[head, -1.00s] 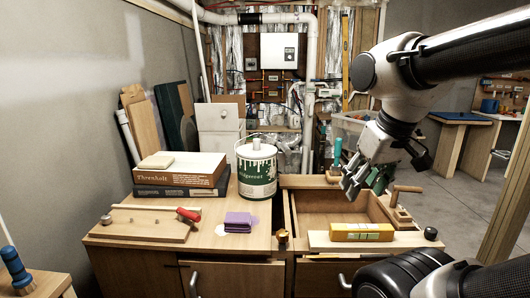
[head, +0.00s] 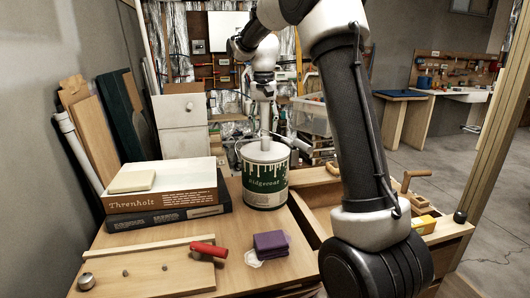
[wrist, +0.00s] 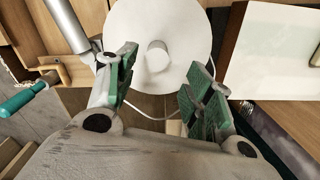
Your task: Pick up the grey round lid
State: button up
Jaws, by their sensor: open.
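The grey round lid (head: 258,152) lies on top of the green and white paint can (head: 264,185), which stands on the bench. In the wrist view the lid (wrist: 185,30) shows as a pale disc with a round knob (wrist: 157,56) in its middle. My gripper (wrist: 163,72) is open and empty. Its green-padded fingers stand apart, one to each side of the knob in that picture; I cannot tell the height gap. In the head view my arm reaches over and beyond the can, and the fingers are hard to make out.
Two stacked books (head: 165,190) with a pale block (head: 132,182) on top stand left of the can. A purple cloth (head: 270,244) and a wooden board (head: 150,275) with a red-handled tool (head: 209,249) lie in front. An open drawer (head: 315,195) is to the right.

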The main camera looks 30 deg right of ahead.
aim_at(265, 138)
jog(key=f, duration=0.6)
jog(key=shift+s+d+f, duration=0.1)
jog(key=shift+s+f, duration=0.25)
jog(key=shift+f, duration=0.05)
jog(key=shift+c, duration=0.2)
grip_shut()
notch_tip(265, 138, up, 10)
jog(key=shift+r, duration=0.1)
